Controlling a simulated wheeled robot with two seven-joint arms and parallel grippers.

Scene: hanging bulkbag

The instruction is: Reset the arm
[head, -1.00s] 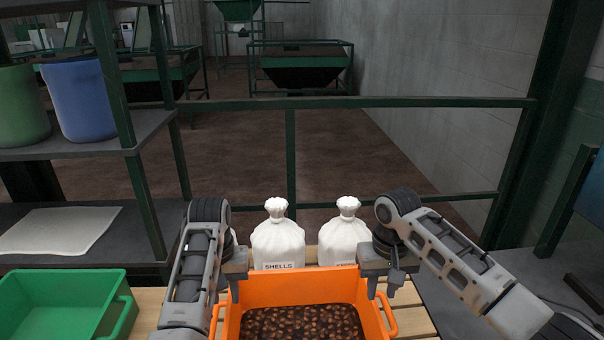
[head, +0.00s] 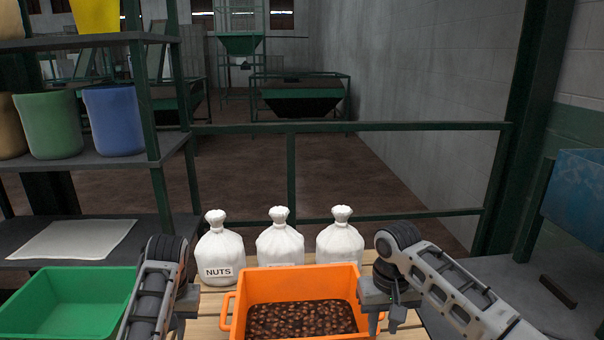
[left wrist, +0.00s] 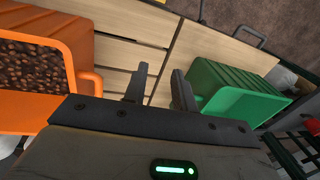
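My left gripper (head: 185,302) hangs left of the orange crate (head: 300,280), apart from it and over the wooden slats. In the left wrist view its two fingers (left wrist: 158,90) are apart with nothing between them, so it is open. The orange crate also shows there (left wrist: 45,108), to the left of the fingers, and a green crate (left wrist: 238,92) lies to the right. My right gripper (head: 385,318) is at the orange crate's right side by the handle. Its fingers look apart, but whether it touches the handle is unclear.
The orange crate holds brown nuts. Three tied white bags stand behind it, the left one labelled NUTS (head: 220,252). The green crate also shows in the head view (head: 65,300). A shelf with buckets (head: 115,120) stands left, and a green railing (head: 350,127) runs behind.

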